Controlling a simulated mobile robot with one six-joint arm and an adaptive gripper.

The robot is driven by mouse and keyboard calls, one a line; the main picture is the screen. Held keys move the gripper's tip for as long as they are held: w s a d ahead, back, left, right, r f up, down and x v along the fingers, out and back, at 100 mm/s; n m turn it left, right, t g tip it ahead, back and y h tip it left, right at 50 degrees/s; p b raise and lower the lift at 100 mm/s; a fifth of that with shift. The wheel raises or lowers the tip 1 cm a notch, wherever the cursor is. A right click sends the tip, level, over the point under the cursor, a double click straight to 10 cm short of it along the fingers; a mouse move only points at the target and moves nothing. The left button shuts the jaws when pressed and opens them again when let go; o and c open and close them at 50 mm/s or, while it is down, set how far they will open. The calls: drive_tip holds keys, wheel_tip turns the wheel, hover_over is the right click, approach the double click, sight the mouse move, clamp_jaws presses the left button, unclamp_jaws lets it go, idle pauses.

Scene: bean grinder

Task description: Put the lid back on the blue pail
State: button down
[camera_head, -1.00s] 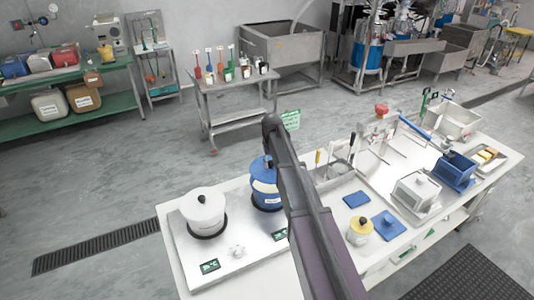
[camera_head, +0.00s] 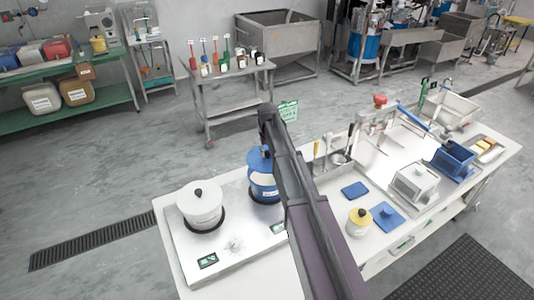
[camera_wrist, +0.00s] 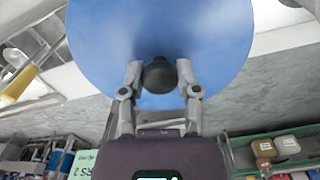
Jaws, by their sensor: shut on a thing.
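The blue pail (camera_head: 257,191) stands on the scale plate at the table's left end, beside the white pot. My arm hides its right side in the head view. The blue lid (camera_wrist: 110,45) fills the top of the wrist view as a wide disc with a black knob (camera_wrist: 159,76). My gripper (camera_wrist: 160,78) is shut on this knob, one finger on each side. In the head view my gripper is hidden behind my arm. A blue edge (camera_head: 256,158) shows at the pail's top, but I cannot tell whether the lid touches the rim.
The white lidded pot (camera_head: 200,209) stands close to the pail's left on the scale plate (camera_head: 232,268). To the right are a small yellow-lidded jar (camera_head: 359,222), blue mats (camera_head: 387,216), a white box (camera_head: 415,184) and a blue box (camera_head: 454,160).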

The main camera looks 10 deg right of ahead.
drive_tip(key=shift+f+b, duration=2.7)
drive_tip(key=shift+f, duration=0.2)
drive_tip(key=shift+f, duration=0.2)
idle(0.3)
drive_tip(key=shift+c, duration=1.3)
unclamp_jaws()
drive_tip(key=shift+o, duration=1.3)
drive_tip(key=shift+r, duration=0.15)
drive_tip(key=shift+r+p, duration=3.35)
drive_tip(key=shift+r, duration=0.05)
